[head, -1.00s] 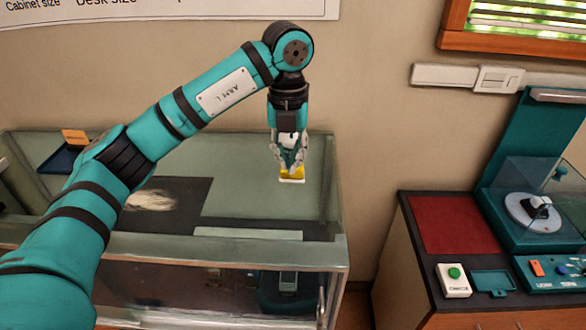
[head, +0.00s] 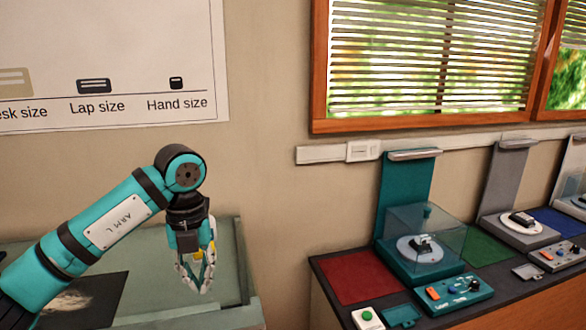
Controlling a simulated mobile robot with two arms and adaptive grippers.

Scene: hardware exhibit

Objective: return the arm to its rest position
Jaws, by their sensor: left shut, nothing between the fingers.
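My left arm (head: 120,222), teal with black bands and an "ARM L" label, comes in from the lower left. Its left gripper (head: 200,288) points down over the glass-topped case at the lower left. The fingers are shut with nothing held. A small yellow patch (head: 197,255) shows among the fingers; I cannot tell what it belongs to. My right gripper is out of view.
The glass case (head: 190,318) lies below the arm. To the right, a dark counter holds a red mat (head: 352,277), a teal turntable unit (head: 420,262) with a clear cover, a control box (head: 460,293) and a green-button box (head: 368,319). A window is above.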

